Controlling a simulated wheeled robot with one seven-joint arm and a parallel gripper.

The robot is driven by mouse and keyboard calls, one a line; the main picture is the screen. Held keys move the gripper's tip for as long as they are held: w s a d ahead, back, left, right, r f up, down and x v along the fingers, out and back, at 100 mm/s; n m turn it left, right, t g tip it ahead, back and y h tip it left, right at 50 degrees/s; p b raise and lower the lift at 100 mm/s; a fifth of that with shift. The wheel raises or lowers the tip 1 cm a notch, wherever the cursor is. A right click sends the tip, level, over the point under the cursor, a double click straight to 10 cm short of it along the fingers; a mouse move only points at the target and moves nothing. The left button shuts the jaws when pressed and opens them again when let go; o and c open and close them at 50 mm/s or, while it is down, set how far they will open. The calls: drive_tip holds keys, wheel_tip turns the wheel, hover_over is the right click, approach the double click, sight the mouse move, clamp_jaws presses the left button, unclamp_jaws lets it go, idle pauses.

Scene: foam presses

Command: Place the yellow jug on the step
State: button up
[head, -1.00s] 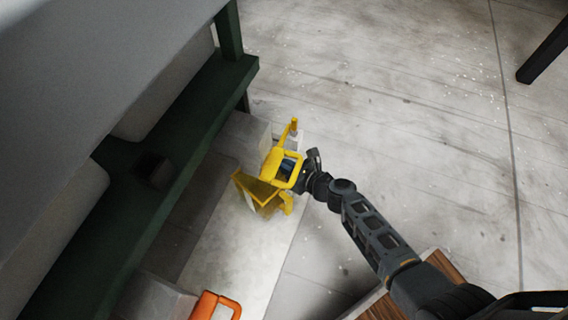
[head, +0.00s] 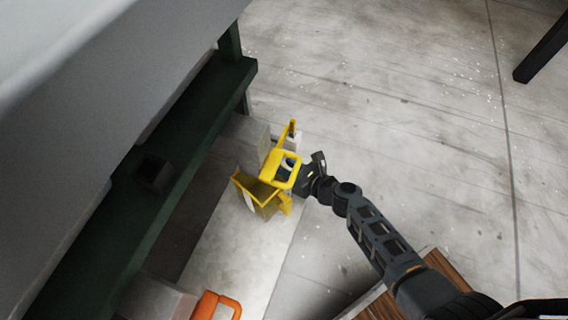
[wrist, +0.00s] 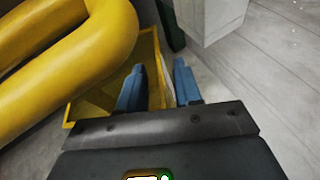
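The yellow jug (head: 275,164) is at the centre of the head view, with its thick rounded loop facing up. In the wrist view the loop (wrist: 113,38) fills the upper left. A thin-walled yellow open shape (head: 264,208) shows just below the loop; I cannot tell whether it is part of the jug. The yellow things appear to be over the pale step (head: 235,250), their contact underneath hidden. My gripper (head: 291,165) is at the right side of the jug.
An orange handled object (head: 215,304) is at the bottom edge. A green-framed press (head: 130,230) stands along the left. A grey block (head: 246,138) is behind the jug. A wooden surface (head: 440,268) is near my arm. Concrete floor (head: 400,130) is open to the right.

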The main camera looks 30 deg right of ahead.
drive_tip(key=p+v, duration=0.3)
drive_tip(key=v, duration=0.7)
drive_tip(key=s+a+r+n+g+h, duration=0.15)
drive_tip(key=s+r+n, duration=0.25)
drive_tip(key=s+n, duration=0.55)
drive_tip(key=s+a+r+n+g+h, duration=0.15)
drive_tip(key=s+r+n, duration=0.25)
drive_tip(key=s+n, duration=0.5)
drive_tip(key=s+a+r+n+t, duration=0.1)
drive_tip(key=s+r+n, duration=0.3)
drive_tip(key=r+n, duration=0.4)
drive_tip(key=s+a+r+n+t, duration=0.1)
drive_tip(key=s+r+n+t, duration=0.2)
drive_tip(key=r+n, duration=0.5)
wheel_tip(320, 180, up, 10)
drive_tip(key=shift+s+a+r+t, duration=0.1)
drive_tip(key=shift+s+a+t, duration=0.15)
drive_tip(key=shift+s+t, duration=0.2)
